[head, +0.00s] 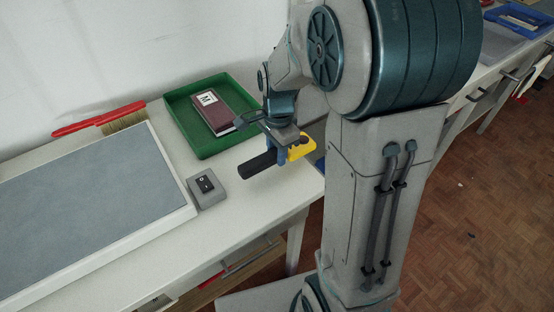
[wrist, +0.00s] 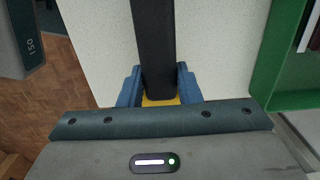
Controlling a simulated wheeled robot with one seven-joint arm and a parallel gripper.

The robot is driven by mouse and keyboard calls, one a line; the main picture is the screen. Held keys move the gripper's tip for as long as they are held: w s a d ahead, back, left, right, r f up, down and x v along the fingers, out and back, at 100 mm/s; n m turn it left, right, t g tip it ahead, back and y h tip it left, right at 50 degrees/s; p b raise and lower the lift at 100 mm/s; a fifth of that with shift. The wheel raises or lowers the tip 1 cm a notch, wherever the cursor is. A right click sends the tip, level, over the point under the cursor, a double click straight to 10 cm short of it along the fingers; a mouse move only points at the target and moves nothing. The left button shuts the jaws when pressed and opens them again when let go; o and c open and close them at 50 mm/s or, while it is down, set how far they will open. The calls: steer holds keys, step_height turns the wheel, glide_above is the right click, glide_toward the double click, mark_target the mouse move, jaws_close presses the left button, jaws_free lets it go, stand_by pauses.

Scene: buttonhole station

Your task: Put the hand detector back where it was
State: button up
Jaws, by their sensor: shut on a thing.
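The hand detector has a black bar (head: 258,164) and a yellow part (head: 301,149). It is held in my gripper (head: 276,152) over the right end of the white table (head: 262,197), in front of the green tray. In the wrist view the black bar (wrist: 153,45) runs away from between my blue gripper fingers (wrist: 159,88), which are shut on the detector. A bit of yellow (wrist: 160,102) shows between them. The gap between the detector and the tabletop is hard to judge.
A green tray (head: 178,129) holds a maroon box (head: 218,113) marked M. A grey switch box (head: 207,188) stands left of my gripper. A grey panel (head: 85,205) and a red-handled brush (head: 100,119) lie farther left. Bare tabletop surrounds the detector.

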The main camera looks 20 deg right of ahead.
mark_target(277, 170)
steer(key=shift+f, duration=1.85)
steer(key=shift+f, duration=0.1)
steer(key=shift+f+b, duration=0.15)
steer(key=shift+b, duration=0.15)
steer(key=o, duration=1.1)
